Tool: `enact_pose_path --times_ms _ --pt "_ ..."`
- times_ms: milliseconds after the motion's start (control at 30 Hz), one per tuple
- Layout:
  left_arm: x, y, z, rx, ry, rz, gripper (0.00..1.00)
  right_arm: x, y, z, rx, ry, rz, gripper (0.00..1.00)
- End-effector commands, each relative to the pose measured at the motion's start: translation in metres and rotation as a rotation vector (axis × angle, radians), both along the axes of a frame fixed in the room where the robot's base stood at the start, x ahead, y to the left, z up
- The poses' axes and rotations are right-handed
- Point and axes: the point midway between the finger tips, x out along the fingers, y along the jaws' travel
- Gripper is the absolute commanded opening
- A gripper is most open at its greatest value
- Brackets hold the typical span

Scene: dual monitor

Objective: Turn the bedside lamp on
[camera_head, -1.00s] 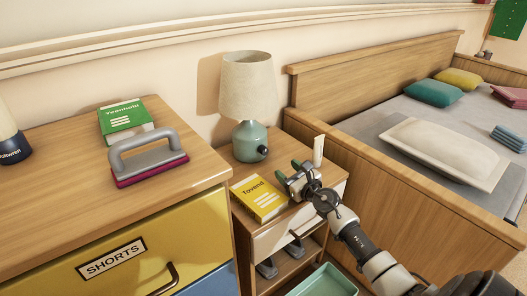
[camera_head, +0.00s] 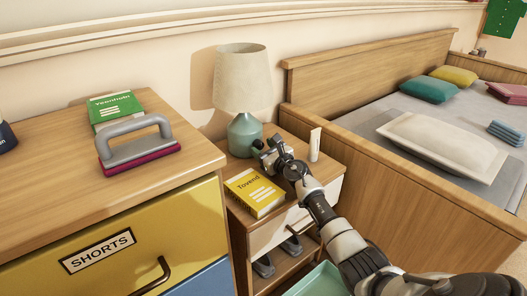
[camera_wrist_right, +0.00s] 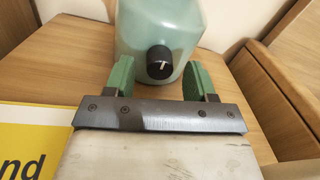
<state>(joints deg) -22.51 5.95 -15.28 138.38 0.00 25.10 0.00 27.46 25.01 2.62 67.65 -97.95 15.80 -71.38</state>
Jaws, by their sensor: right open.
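The bedside lamp has a cream shade (camera_head: 242,78) and a teal base (camera_head: 243,134) and stands on the nightstand (camera_head: 228,203). In the right wrist view its base (camera_wrist_right: 158,30) carries a round black knob (camera_wrist_right: 160,62) with a pale mark, facing my gripper. My right gripper (camera_head: 263,148) is at the lamp base's front right. In the right wrist view the green fingers of my right gripper (camera_wrist_right: 160,80) are open, one on each side of the knob and a little short of it. The knob is mostly hidden by the gripper in the head view. My left gripper is not in view.
A yellow book (camera_head: 255,192) lies on the nightstand left of my right arm. A small white upright object (camera_head: 315,145) stands right of the gripper. The bed (camera_head: 400,185) is to the right, and a drawer dresser (camera_head: 60,200) to the left.

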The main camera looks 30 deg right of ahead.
Motion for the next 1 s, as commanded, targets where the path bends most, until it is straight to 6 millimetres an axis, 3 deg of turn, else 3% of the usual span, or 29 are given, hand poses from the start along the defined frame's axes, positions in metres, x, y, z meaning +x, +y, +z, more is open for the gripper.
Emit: enact_pose_path --times_ms 367,700,1000 --pt "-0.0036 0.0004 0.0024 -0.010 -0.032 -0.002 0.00 0.0029 0.0005 -0.0003 0.000 0.001 0.001 0.55" --pt "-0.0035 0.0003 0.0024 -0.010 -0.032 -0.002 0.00 0.0027 0.0003 -0.0002 0.000 0.001 0.001 0.06" --pt "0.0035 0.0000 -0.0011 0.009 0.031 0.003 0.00 0.0026 0.0000 0.0007 0.037 0.005 0.000 0.06"
